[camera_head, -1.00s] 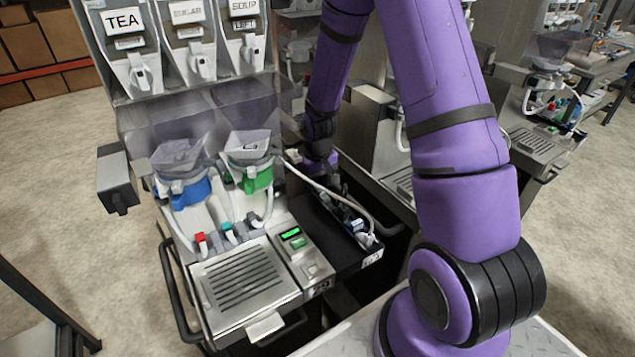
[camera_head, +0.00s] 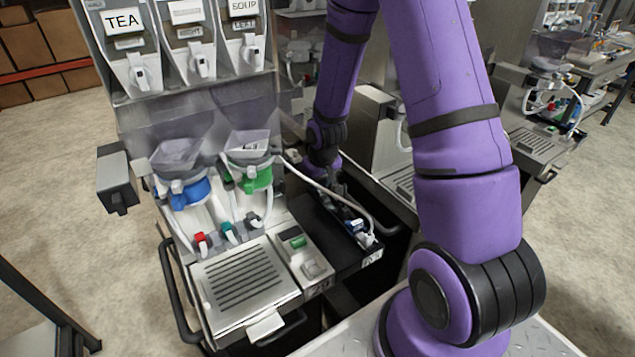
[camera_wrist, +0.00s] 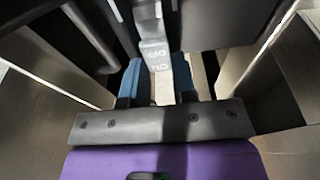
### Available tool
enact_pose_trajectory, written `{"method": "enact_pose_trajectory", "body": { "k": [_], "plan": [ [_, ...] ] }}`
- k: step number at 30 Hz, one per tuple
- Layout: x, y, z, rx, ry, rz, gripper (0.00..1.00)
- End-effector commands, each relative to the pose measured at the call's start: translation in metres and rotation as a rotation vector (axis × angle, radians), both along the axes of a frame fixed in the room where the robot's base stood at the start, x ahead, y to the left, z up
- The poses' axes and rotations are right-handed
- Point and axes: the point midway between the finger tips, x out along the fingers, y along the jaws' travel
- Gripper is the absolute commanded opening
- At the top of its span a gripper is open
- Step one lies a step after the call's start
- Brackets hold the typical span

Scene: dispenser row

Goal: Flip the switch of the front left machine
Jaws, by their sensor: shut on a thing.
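The front left machine (camera_head: 245,280) has a TEA, a middle and a SOUP dispenser above, and a grated drip tray. Its small display (camera_head: 291,232) is dark. The switch (camera_wrist: 154,48), a light grey piece with OFF and ON lettering, shows in the wrist view. My gripper (camera_wrist: 157,76) has its two blue fingers on either side of this piece and is shut on it. In the head view my gripper (camera_head: 328,180) is at the machine's right side, partly hidden; the switch cannot be made out there.
A black side tray (camera_head: 335,235) with a pale hose (camera_head: 325,190) lies at the machine's right. A second machine (camera_head: 375,135) stands close on the right, leaving a narrow gap for my arm. Dark panels flank my gripper in the wrist view.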

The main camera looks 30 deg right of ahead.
Motion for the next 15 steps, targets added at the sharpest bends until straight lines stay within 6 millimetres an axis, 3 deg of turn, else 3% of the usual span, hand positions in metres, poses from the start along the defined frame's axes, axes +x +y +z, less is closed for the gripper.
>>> {"method": "enact_pose_trajectory", "body": {
  "k": [15],
  "plan": [
    [-0.0033, 0.0000, 0.0010, -0.001, -0.136, 0.001, 0.02]
  ]
}}
